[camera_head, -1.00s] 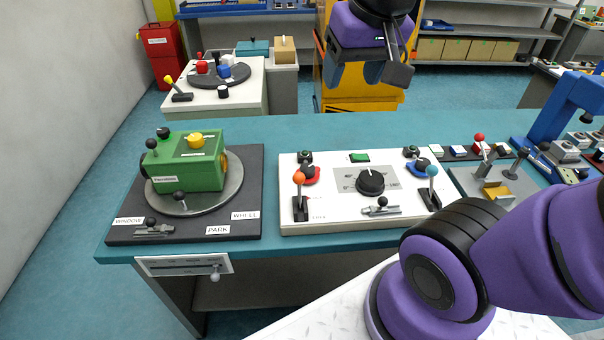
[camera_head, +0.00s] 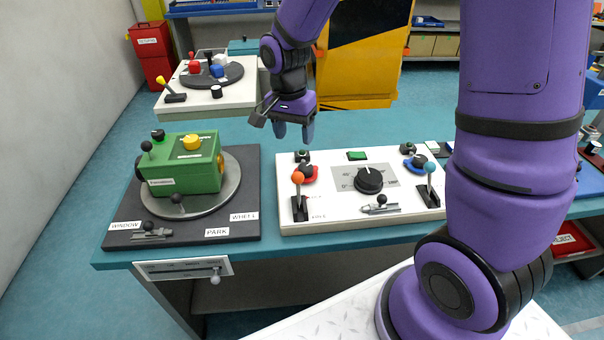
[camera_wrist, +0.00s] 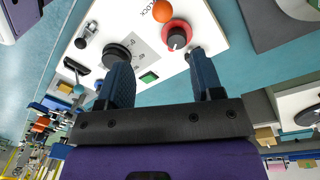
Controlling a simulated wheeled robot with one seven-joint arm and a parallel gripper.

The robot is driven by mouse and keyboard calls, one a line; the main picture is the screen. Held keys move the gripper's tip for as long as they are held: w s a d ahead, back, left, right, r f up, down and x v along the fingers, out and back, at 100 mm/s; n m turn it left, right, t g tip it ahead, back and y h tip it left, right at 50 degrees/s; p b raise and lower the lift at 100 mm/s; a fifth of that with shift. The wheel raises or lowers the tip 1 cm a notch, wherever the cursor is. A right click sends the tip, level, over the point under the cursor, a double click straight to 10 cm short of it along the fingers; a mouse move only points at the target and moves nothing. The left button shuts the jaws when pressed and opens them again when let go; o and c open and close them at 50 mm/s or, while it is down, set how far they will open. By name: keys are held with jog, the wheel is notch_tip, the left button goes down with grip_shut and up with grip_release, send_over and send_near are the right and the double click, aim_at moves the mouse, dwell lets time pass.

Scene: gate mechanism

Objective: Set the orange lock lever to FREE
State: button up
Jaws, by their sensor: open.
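The orange lock lever (camera_head: 298,180) stands at the left end of the white panel (camera_head: 330,218), its ball knob up on a black slotted base. My gripper (camera_head: 294,136) is open and empty, pointing down above the back edge of the panel, behind and above the lever. In the wrist view the two blue fingers (camera_wrist: 163,60) are apart with nothing between them.
On the panel are a red-based knob (camera_head: 308,173), a black dial (camera_head: 369,180), a small latch (camera_head: 381,206), a green button (camera_head: 357,156) and a blue-knobbed lever (camera_head: 430,168). A green box (camera_head: 180,172) on a turntable stands to the left.

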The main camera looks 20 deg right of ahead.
aim_at(297, 174)
jog(key=shift+m, duration=0.3)
jog(key=f, duration=1.2)
jog(key=shift+s+d+f, duration=0.2)
jog(key=shift+s+f, duration=0.05)
jog(key=shift+f, duration=0.15)
jog(key=shift+c, duration=0.3)
grip_shut()
